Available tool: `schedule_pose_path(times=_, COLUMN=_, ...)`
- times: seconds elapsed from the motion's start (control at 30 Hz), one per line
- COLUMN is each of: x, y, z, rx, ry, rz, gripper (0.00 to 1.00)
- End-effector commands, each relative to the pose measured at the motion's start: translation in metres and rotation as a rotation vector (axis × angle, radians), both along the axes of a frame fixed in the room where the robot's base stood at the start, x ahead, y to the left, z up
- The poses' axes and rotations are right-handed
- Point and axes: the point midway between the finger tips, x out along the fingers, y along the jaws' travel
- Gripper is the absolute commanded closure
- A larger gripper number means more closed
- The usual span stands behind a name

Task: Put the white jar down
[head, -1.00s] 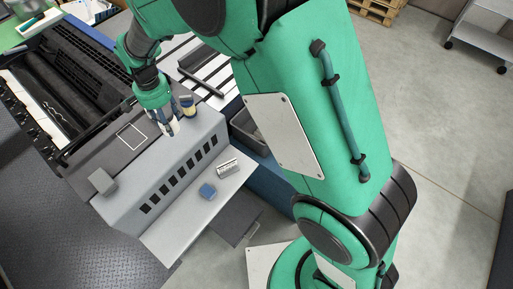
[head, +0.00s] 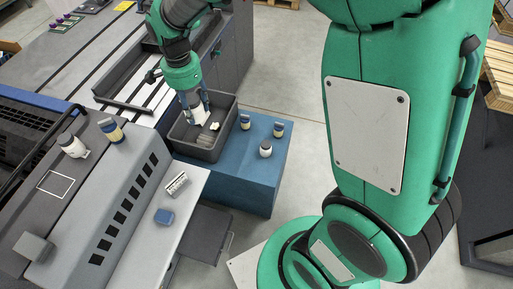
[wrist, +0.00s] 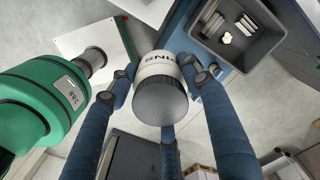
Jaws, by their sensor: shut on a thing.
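My gripper (head: 197,112) is shut on a white jar. In the wrist view the jar sits between the blue fingers of the gripper (wrist: 165,90); its dark grey lid faces the camera and its white lettered side (wrist: 157,65) shows above.
The tray holds grey pieces and a crumpled white piece (head: 214,126). Beside it on the blue cabinet (head: 238,185) stand a white jar (head: 265,148) and two yellow-and-blue jars (head: 245,121) (head: 278,129). Another white jar (head: 72,145) and yellow-and-blue jar (head: 110,130) stand on the grey machine.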

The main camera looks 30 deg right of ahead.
Motion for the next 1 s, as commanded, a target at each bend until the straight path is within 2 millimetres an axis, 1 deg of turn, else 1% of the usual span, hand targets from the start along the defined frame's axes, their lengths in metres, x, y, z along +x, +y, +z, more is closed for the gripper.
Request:
schedule_pose_path(times=0.03, x=-0.005, y=-0.017, z=-0.005, rx=0.000, ry=-0.001, rz=-0.042, gripper=0.82)
schedule_pose_path(times=0.2, x=-0.025, y=-0.064, z=-0.010, rx=0.000, ry=-0.001, rz=-0.178, gripper=0.82)
schedule_pose_path(times=0.3, x=-0.037, y=-0.088, z=-0.014, rx=0.000, ry=0.000, rz=-0.254, gripper=0.82)
schedule_pose_path(times=0.4, x=-0.048, y=-0.106, z=-0.016, rx=0.000, ry=-0.001, rz=-0.313, gripper=0.82)
schedule_pose_path(times=0.6, x=-0.065, y=-0.132, z=-0.021, rx=0.001, ry=0.000, rz=-0.400, gripper=0.82)
schedule_pose_path(times=0.83, x=-0.082, y=-0.154, z=-0.026, rx=0.000, ry=0.001, rz=-0.481, gripper=0.82)
schedule_pose_path(times=1.0, x=-0.082, y=-0.153, z=-0.057, rx=-0.001, ry=0.005, rz=-0.479, gripper=0.82)
